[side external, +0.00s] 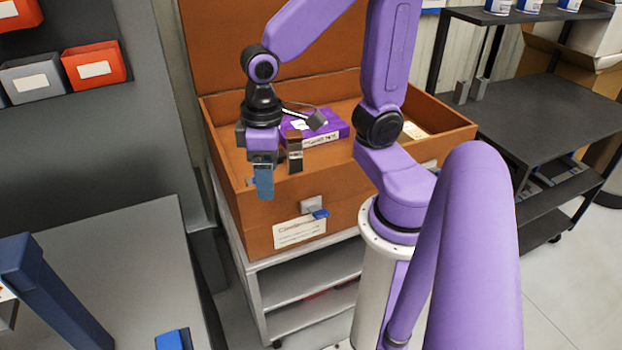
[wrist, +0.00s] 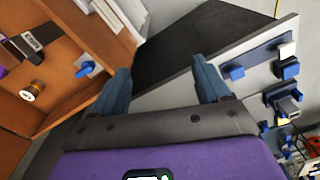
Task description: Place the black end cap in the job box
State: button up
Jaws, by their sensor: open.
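The job box (side external: 255,208) is an orange-brown chest with its lid raised, standing on a grey shelf unit. It also shows at the left of the wrist view (wrist: 75,103). My gripper (side external: 264,188) points down at the box's front left edge in the side view. In the wrist view my gripper (wrist: 162,70) has its two blue fingers wide apart with nothing between them. I cannot pick out the black end cap with certainty in either view. A small dark, banded object (side external: 295,152) shows just right of my gripper; I cannot tell what it is.
A purple box (side external: 325,131) lies inside the job box. A blue latch (side external: 320,213) sticks out from its front. A grey bench (side external: 120,265) with blue stands is at left. A dark shelved cart (side external: 530,110) stands at right.

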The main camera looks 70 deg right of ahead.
jog(key=s+n, duration=0.8)
jog(key=shift+s+a+r, duration=0.15)
jog(key=shift+s+r, duration=0.2)
